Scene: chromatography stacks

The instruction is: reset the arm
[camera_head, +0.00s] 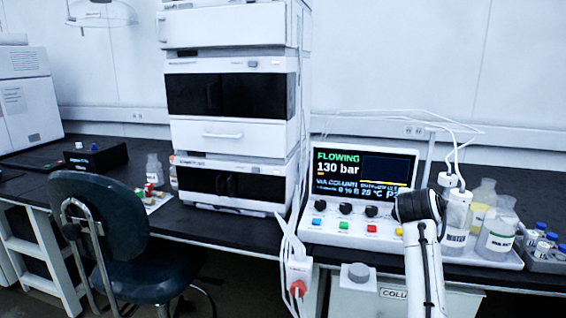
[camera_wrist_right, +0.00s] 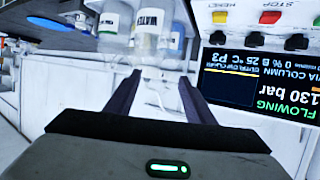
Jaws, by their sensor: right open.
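My right arm (camera_head: 425,262) rises from the bottom in the head view, and its dark joint (camera_head: 418,206) sits in front of the right end of the control panel (camera_head: 362,168). My right gripper (camera_wrist_right: 158,82) shows in the right wrist view with its two dark fingers apart and nothing between them. That view is upside down; the panel screen (camera_wrist_right: 255,82) lies right of the fingers and a bottle labelled WATER (camera_wrist_right: 152,28) lies beyond them. In the head view the right fingers cannot be made out. My left gripper is not in view.
Bottles (camera_head: 496,238) and a vial rack (camera_head: 545,255) stand right of my arm. Thin tubes (camera_head: 440,122) arch above the panel. A white instrument stack (camera_head: 232,135) stands left of it. A chair (camera_head: 105,235) is at the front left. A red-knobbed fixture (camera_head: 297,268) hangs at the bench's front.

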